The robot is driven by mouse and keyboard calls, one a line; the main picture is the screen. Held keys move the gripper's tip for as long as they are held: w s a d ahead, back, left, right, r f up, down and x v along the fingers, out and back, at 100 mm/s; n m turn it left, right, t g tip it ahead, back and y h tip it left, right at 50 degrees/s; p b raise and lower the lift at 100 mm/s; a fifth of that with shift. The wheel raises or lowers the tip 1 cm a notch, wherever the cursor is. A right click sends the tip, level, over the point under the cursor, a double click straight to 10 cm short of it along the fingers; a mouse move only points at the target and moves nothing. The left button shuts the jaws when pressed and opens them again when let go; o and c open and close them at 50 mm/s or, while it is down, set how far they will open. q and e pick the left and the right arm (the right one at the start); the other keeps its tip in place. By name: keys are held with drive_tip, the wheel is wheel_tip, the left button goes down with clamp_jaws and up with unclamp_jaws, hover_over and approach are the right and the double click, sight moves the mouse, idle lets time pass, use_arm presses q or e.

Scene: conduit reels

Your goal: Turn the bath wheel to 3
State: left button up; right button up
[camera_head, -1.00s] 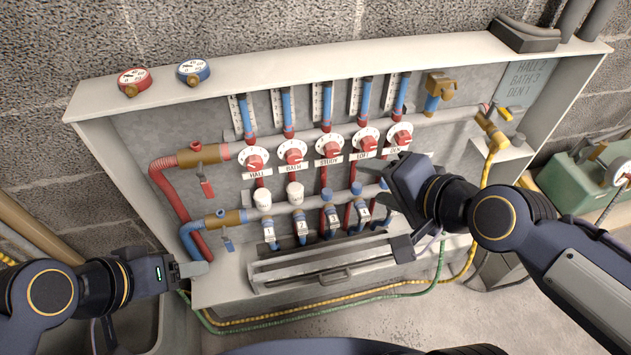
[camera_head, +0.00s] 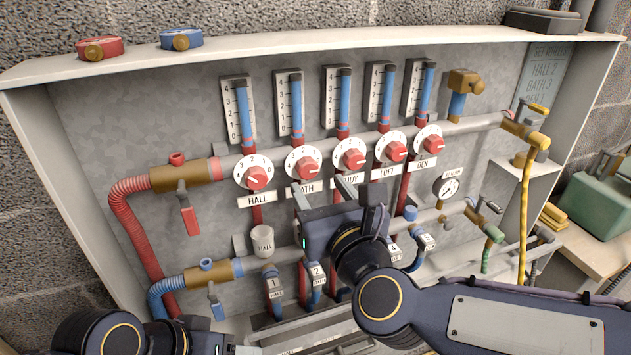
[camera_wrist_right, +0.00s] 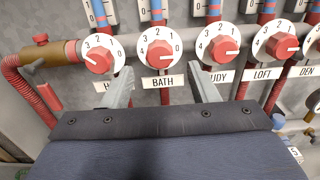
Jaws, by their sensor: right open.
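The bath wheel (camera_head: 304,165) is a white numbered dial with a red knob, second from left in the row above the label BATH. It shows whole in the right wrist view (camera_wrist_right: 158,49); I cannot tell surely which number its knob points at. My right gripper (camera_head: 322,190) is open and empty, just below and in front of the wheel. In the right wrist view its two fingers (camera_wrist_right: 163,85) stand apart on either side of the BATH label, not touching the knob. My left gripper (camera_head: 228,345) is at the bottom edge, mostly cut off.
The hall wheel (camera_head: 254,172) is close on the left, the study wheel (camera_head: 349,154) on the right. Scale tubes (camera_head: 296,105) rise above. A white cap (camera_head: 263,241) and blue valves stand below. A sign (camera_head: 552,75) at right lists wheel settings, including BATH 3.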

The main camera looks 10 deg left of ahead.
sight(309, 172)
drive_tip(key=x, duration=0.5)
drive_tip(key=c, duration=1)
